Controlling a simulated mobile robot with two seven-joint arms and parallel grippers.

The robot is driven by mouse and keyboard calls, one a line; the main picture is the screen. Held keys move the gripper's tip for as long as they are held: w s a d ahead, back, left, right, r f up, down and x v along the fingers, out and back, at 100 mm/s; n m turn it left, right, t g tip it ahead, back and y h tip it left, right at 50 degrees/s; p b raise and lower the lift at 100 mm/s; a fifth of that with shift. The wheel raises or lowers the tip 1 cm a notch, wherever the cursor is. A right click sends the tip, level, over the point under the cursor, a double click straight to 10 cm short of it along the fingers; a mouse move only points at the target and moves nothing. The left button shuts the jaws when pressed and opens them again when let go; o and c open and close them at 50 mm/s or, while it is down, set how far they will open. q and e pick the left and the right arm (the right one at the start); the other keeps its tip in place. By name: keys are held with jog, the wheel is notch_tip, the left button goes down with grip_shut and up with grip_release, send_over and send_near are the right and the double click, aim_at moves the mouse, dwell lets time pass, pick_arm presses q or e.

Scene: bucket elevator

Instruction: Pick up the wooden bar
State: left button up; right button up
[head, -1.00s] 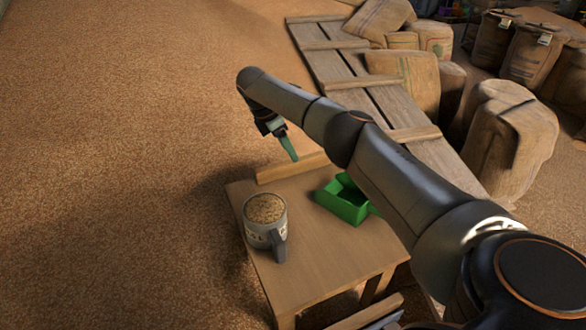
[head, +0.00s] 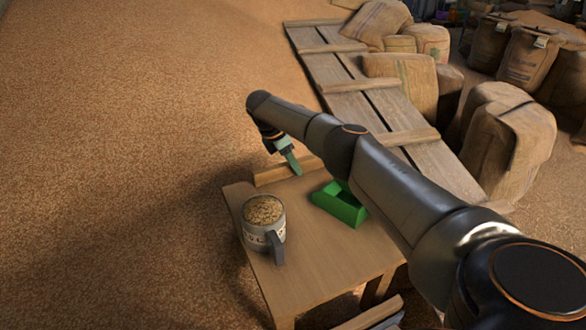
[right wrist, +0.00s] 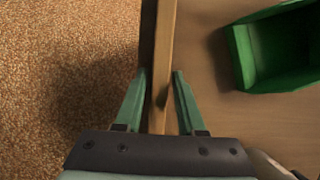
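The wooden bar (head: 268,175) lies along the far edge of a small wooden table (head: 318,262). In the right wrist view the bar (right wrist: 164,45) runs up the picture between the two green fingers of my right gripper (right wrist: 160,74). The fingers are apart, one on each side of the bar, with the right fingertip close to it. In the head view my right gripper (head: 297,172) points down at the bar and hides part of it. I cannot tell whether a finger touches the bar. My left gripper does not show.
A grain-filled mug (head: 264,225) stands on the table's left side. A green scoop-like container (head: 340,206) sits right of the bar and shows in the wrist view (right wrist: 275,50). Grain surrounds the table on the left. Planks (head: 350,95) and sacks (head: 505,140) lie behind.

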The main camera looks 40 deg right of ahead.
grip_shut()
jog(key=shift+r, duration=0.1)
